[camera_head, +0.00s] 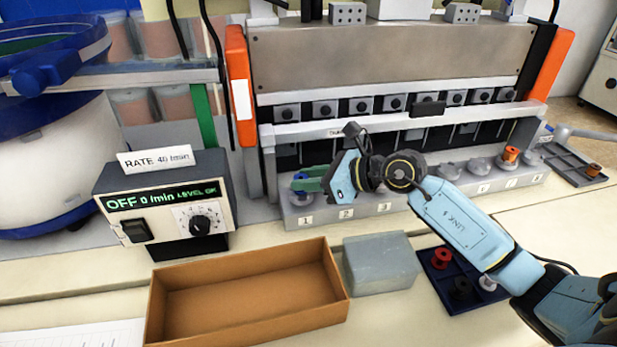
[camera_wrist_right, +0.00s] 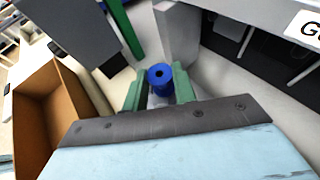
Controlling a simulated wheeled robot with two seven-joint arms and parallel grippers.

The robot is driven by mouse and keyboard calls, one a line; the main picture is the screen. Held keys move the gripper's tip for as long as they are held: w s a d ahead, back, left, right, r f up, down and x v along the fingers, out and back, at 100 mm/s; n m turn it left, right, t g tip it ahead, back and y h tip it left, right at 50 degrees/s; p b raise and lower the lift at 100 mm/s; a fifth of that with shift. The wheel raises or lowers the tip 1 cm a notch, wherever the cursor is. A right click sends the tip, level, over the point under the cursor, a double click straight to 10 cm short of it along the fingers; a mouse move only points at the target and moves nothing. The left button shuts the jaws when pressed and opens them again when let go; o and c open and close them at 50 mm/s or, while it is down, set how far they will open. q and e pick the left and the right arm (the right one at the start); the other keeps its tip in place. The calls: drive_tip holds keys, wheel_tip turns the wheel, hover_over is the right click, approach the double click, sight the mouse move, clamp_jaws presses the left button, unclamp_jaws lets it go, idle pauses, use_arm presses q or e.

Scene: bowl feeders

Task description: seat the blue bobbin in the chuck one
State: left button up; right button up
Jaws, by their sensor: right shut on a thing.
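The blue bobbin (camera_head: 300,178) is upright at the left end of the chuck row, directly over chuck one (camera_head: 297,198), above the label 1. In the head view I cannot tell whether it is fully down on the chuck. My right gripper (camera_head: 306,183) reaches in from the right with green fingers shut on the bobbin. In the right wrist view the bobbin (camera_wrist_right: 160,76) shows its round top and centre hole between the two fingers of the gripper (camera_wrist_right: 159,88). The chuck is hidden there. My left gripper is not in view.
An orange-brown open box (camera_head: 245,300) and a grey block (camera_head: 380,263) stand in front of the row. A dark blue tray (camera_head: 462,278) holds a red bobbin (camera_head: 441,258) and others. An orange bobbin (camera_head: 510,155) sits toward the right end. A control box (camera_head: 168,205) stands left.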

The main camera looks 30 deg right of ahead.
drive_tip(key=shift+f+b, duration=0.3)
drive_tip(key=shift+f, duration=0.15)
drive_tip(key=o, duration=0.7)
drive_tip(key=shift+c, duration=0.2)
drive_tip(key=v, duration=1.1)
drive_tip(key=shift+r, duration=0.1)
